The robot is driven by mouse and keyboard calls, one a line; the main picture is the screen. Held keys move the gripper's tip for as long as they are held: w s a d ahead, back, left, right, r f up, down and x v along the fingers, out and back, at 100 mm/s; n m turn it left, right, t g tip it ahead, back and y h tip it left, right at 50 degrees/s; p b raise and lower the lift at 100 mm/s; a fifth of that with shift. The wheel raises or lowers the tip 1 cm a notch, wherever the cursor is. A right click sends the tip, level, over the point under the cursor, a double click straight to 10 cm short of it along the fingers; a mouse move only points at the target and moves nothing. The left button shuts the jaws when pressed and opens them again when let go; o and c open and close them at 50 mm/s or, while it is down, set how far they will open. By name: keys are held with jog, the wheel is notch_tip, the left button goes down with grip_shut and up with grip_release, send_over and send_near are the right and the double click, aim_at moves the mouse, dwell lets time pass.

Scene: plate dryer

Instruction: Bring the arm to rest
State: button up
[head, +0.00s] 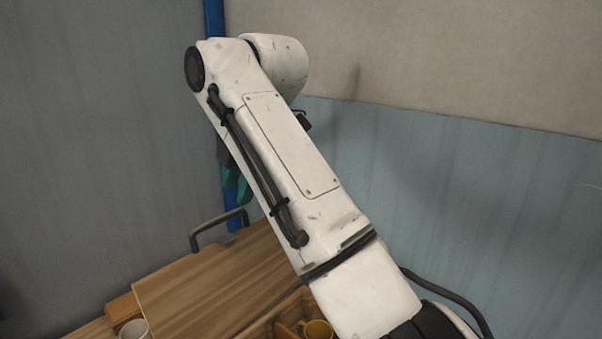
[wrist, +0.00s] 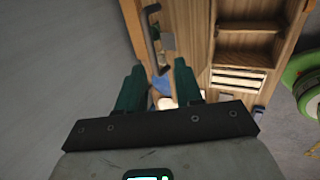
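My white arm rises across the middle of the head view, bent at a joint near the top. My gripper (wrist: 158,75) shows in the wrist view with its two dark green fingers apart and nothing held between them. In the head view the gripper (head: 237,184) is mostly hidden behind the arm; only bits of green finger show, pointing down above the wooden surface.
A wooden unit (head: 205,292) with a dark metal handle (head: 219,229) stands below. A white mug (head: 135,329) and a yellow mug (head: 318,329) are at its near side. The wrist view shows wooden compartments (wrist: 252,42) and a green round object (wrist: 303,68). Walls stand behind and left.

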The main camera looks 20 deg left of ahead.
jog(key=s+d+f+m+t, duration=0.1)
jog(key=s+d+f+m, duration=0.1)
jog(key=d+f+m, duration=1)
jog(key=s+d+f+m+t, duration=0.1)
jog(key=d+f+m, duration=0.4)
jog(key=d+f, duration=1.15)
jog(key=s+d+f+m+h, duration=0.2)
jog(key=s+d+f+m, duration=0.25)
jog(key=s+d, duration=0.3)
jog(key=s+d+f+m+t+h, duration=0.1)
jog(key=s+d+f+m, duration=0.2)
jog(key=s+d+m, duration=0.35)
jog(key=s+d+f+m+h, duration=0.2)
jog(key=s+d+f+m, duration=0.1)
jog(key=s+d, duration=0.6)
jog(key=s+d+f+m+g+b, duration=0.1)
jog(key=s+d+f+g+b, duration=0.1)
jog(key=s+f, duration=0.6)
jog(key=shift+s+d+f+g, duration=0.15)
jog(key=shift+s+d+g, duration=0.6)
jog(key=shift+g, duration=0.25)
